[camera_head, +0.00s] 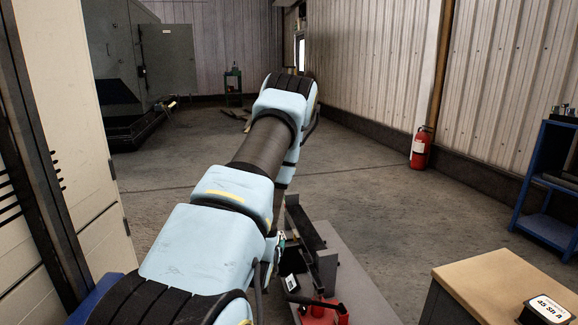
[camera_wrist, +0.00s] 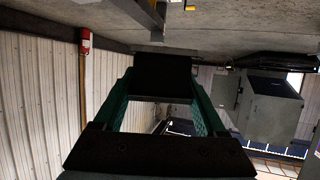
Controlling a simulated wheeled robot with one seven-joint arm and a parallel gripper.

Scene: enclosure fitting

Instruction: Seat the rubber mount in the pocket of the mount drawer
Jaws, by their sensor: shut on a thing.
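My gripper (camera_wrist: 162,100) has green fingers in the wrist view and is shut on a plain black block (camera_wrist: 164,75), which I take to be the rubber mount. In the head view my arm hides most of the gripper. A bit of green shows beside a small black block with a white label (camera_head: 291,283), which seems to be the held one. A second black block, labelled "45 Sh A" (camera_head: 544,311), sits on a wooden top at the lower right. I cannot make out the mount drawer or its pocket.
A grey bench top (camera_head: 352,290) carries a dark rail (camera_head: 304,226), a grey upright block (camera_head: 325,270) and a red object (camera_head: 318,313). The wooden-topped cabinet (camera_head: 490,280) is to the right. A blue rack (camera_head: 548,225) and a fire extinguisher (camera_head: 420,150) stand by the wall.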

